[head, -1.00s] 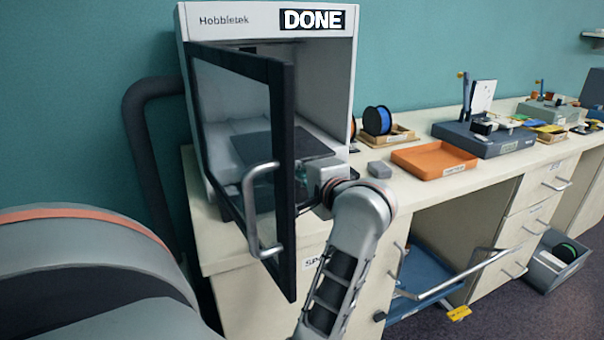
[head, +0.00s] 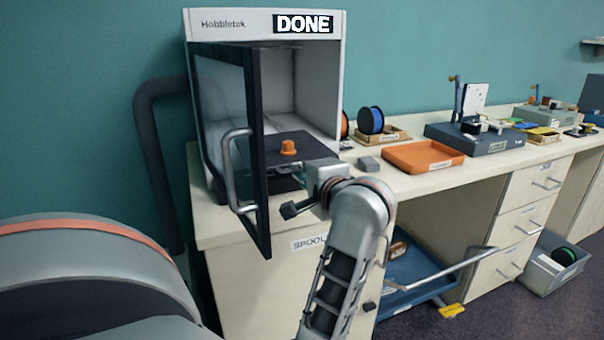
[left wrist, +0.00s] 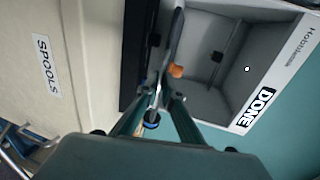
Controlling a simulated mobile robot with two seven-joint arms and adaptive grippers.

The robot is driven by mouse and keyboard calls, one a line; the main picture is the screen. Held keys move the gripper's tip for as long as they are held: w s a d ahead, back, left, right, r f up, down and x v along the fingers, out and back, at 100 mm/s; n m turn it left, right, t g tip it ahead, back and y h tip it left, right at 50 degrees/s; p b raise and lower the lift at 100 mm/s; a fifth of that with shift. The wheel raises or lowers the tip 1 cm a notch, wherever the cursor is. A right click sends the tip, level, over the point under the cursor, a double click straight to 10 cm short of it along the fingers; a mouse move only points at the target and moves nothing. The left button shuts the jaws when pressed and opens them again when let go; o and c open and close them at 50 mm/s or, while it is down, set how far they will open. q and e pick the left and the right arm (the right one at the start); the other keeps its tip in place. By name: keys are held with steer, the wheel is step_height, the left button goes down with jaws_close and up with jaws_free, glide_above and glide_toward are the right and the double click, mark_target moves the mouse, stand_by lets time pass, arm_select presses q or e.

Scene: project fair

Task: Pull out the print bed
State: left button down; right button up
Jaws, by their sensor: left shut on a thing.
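The printer (head: 320,80) stands on the left end of the counter with its display reading DONE. The dark print bed (head: 318,148) reaches to the printer's open front with an orange printed part (head: 288,148) upright on it. The part also shows in the left wrist view (left wrist: 176,71). My left gripper (head: 304,179) is at the bed's front edge, right of the door, shut on the print bed. Its fingers close together in the left wrist view (left wrist: 158,94); the exact contact is hard to see. My right gripper is not in view.
The open glass door (head: 258,150), with its metal handle (head: 232,172), stands close left of my gripper. An orange tray (head: 424,157), a small grey block (head: 368,164) and spools (head: 373,120) lie on the counter to the right.

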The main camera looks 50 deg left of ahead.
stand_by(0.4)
arm_select(q)
steer(key=c, duration=2.5)
jaws_free()
steer(key=shift+d, duration=0.1)
steer(key=v, duration=0.7)
steer(key=shift+d, duration=0.2)
steer(key=shift+s, duration=0.15)
